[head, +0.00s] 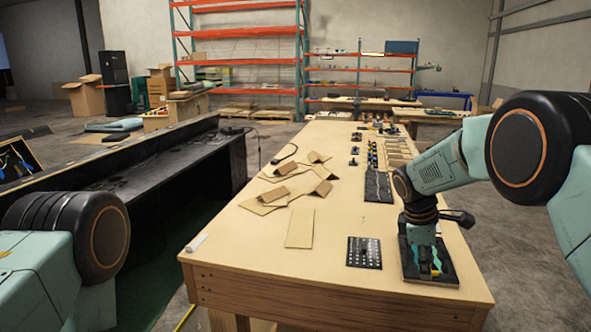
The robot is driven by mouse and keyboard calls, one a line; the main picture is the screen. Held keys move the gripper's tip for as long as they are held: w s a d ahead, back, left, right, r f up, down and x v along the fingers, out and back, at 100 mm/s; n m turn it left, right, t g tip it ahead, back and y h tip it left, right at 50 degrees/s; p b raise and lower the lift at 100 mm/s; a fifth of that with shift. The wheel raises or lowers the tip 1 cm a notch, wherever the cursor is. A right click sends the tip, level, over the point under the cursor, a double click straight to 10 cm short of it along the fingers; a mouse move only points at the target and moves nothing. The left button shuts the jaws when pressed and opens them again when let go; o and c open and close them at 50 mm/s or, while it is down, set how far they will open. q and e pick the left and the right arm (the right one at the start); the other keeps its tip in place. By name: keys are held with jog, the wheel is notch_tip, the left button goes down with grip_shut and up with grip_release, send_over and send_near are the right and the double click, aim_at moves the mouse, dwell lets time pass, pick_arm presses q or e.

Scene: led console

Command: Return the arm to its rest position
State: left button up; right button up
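My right arm comes in from the right and bends down over the near right part of the wooden table (225,240). My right gripper (428,268) points down at a dark flat panel (447,277) near the table's front edge. The fingers are small and overlap the panel, so I cannot tell whether they are open or shut, or touching it. A black board with rows of small light dots (364,253) lies just left of it. Of my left arm, only a teal and black part shows at the lower left; its gripper is out of view.
Folded cardboard pieces (300,228) lie on the table's left half. A dark mat (378,186) and several small parts run along its right side. A long black bench (190,160) stands to the left. Orange shelving (240,33) is at the back. Bare tabletop lies around the boards.

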jog(key=a+f+m+t+y+b, duration=0.1)
jog(key=a+f+m+t+y, duration=0.2)
jog(key=f, duration=0.7)
jog(key=s+a+f+m+b, duration=0.4)
jog(key=s+f+m+b, duration=0.15)
jog(key=s+f, duration=0.85)
pick_arm(q)
notch_tip(320, 180, down, 18)
jog(key=w+b, duration=0.1)
jog(key=b, duration=1)
pick_arm(e)
jog(key=s+f+m+g, duration=0.1)
jog(key=s+f, duration=0.4)
jog(key=s, duration=0.5)
jog(key=s+f+m+g, duration=0.1)
jog(key=s+f+m, duration=0.1)
jog(key=s+f, duration=0.4)
jog(key=s+f+m+g, duration=0.2)
jog(key=s+f, duration=0.4)
jog(key=s, duration=0.8)
jog(key=shift+s+d, duration=0.15)
jog(key=shift+s, duration=0.15)
